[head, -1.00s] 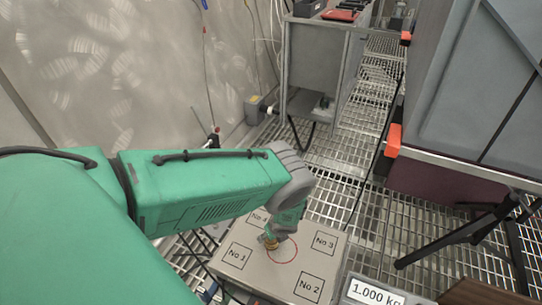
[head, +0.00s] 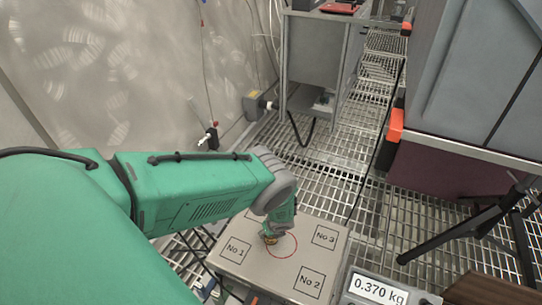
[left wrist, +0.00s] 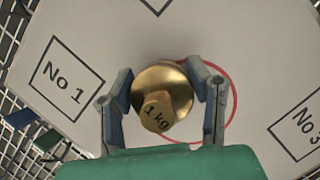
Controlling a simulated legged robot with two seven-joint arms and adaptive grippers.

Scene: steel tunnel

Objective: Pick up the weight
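The brass weight marked 1 kg (left wrist: 165,85) stands between the two fingers of my left gripper (left wrist: 162,92), which press on its sides. In the head view the weight (head: 269,239) is small and partly hidden by the gripper (head: 272,232). It is at the left part of the red circle on the scale plate (head: 258,278); I cannot tell whether a gap lies under it. The scale's display (head: 379,289) reads 0.370 kg. My right gripper is not in view.
A grey cabinet (head: 318,62) stands behind. A large grey case (head: 470,80) and a black tripod leg (head: 455,228) are at the right. Open grating floor lies between.

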